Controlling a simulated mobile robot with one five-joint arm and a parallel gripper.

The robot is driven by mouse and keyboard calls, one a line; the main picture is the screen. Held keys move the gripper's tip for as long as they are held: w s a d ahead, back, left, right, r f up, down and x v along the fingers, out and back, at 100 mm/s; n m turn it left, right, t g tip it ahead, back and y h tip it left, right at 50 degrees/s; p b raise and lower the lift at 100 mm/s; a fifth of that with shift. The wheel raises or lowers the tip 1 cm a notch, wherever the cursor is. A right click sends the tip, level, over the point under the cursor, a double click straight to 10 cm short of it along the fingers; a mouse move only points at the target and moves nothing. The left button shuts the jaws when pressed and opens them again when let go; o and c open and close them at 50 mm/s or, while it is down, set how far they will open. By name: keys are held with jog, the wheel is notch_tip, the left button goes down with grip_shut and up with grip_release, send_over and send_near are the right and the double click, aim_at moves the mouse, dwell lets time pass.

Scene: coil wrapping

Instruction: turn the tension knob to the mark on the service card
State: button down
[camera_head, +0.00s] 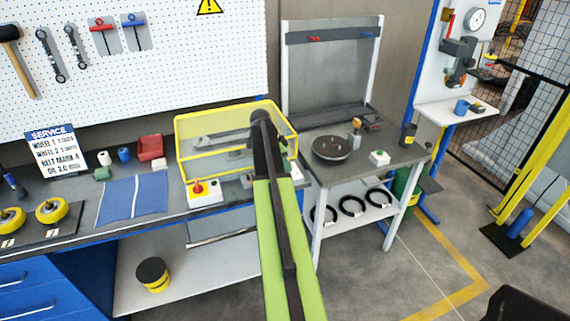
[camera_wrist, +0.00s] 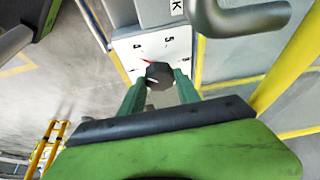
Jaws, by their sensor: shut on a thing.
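The dark tension knob (camera_wrist: 158,75) sits on a white dial plate (camera_wrist: 172,45) in the wrist view. The plate shows small numerals, among them a 5 and what looks like a 4, and a red mark at the knob's edge. A short pale line shows on the knob; which numeral it points to I cannot tell. My gripper (camera_wrist: 159,83) has its green fingers on both sides of the knob, shut on it. In the head view my arm hides the knob and the fingers. The service card (camera_head: 55,150) stands at the left; one line appears to read "BELT MARK 4".
A yellow-framed clear guard (camera_head: 225,118) stands on the bench around my arm's end. A white box with a red control (camera_head: 201,190) is at its front left. A grey rounded bar (camera_wrist: 250,20) passes close to the knob. A side table (camera_head: 395,152) stands to the right.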

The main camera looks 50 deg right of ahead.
dwell(0.5)
jog(key=c, duration=0.9)
grip_release()
jog(key=p+v, duration=1.6)
jog(key=v, duration=0.1)
jog(key=shift+w+r, duration=0.1)
jog(key=shift+r, duration=0.05)
